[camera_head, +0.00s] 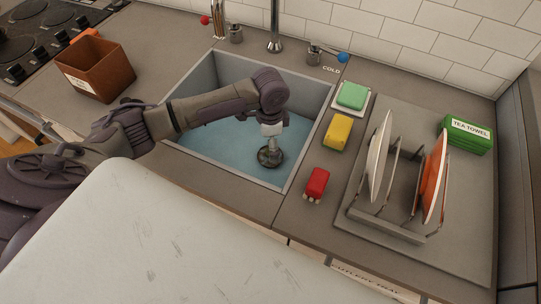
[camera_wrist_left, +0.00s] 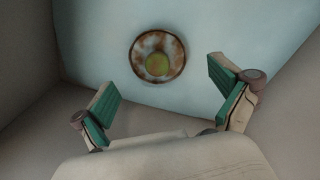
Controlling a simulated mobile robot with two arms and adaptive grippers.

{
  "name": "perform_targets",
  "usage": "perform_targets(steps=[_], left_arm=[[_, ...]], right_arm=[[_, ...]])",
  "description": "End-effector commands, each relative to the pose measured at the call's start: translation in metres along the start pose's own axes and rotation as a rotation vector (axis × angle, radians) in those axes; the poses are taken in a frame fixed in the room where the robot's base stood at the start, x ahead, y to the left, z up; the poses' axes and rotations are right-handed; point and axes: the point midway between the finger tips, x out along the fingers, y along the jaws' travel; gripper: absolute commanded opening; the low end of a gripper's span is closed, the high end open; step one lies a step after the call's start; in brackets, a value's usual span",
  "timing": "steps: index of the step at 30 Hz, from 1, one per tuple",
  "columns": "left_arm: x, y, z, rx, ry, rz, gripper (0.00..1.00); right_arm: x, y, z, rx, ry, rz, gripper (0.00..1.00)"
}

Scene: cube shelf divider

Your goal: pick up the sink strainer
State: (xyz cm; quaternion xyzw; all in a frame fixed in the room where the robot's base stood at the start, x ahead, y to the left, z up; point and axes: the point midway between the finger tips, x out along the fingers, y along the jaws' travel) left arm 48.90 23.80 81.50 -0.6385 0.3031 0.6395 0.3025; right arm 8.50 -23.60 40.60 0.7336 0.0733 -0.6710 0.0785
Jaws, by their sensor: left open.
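The sink strainer (camera_wrist_left: 158,55) is round, with a rusty brown and white rim and a yellow-green middle. In the head view a dark round piece on the basin floor, which looks like the strainer (camera_head: 270,157), lies below my left wrist. My left gripper (camera_wrist_left: 166,80) is open and empty, its two green-padded fingers wide apart. The strainer shows beyond the fingertips, between them and apart from both. In the head view my left arm hides part of the sink (camera_head: 200,140). My right gripper is in neither view.
The basin walls close around my left gripper. The faucet (camera_head: 274,30) stands behind; a brown bin (camera_head: 98,70) is left.

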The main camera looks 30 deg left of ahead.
Motion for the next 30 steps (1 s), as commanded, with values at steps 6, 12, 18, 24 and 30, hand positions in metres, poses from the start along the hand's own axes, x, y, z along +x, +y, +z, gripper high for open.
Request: perform_targets(steps=[6,12,18,24,30], left_arm=[[0.023,0.002,-0.003,-0.001,-0.003,0.002,0.99],[0.049,0.003,-0.004,0.0,-0.001,0.001,0.99],[0.053,0.002,-0.003,0.001,-0.001,-0.001,0.99],[0.053,0.002,-0.003,0.0,-0.001,-0.001,0.8],[0.053,0.002,-0.003,0.0,0.0,-0.001,0.47]], right_arm=[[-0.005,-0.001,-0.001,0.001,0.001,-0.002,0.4],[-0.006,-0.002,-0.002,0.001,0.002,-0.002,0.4],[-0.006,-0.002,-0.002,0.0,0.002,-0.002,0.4],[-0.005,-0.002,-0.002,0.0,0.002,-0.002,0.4],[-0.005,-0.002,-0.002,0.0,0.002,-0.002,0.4]])
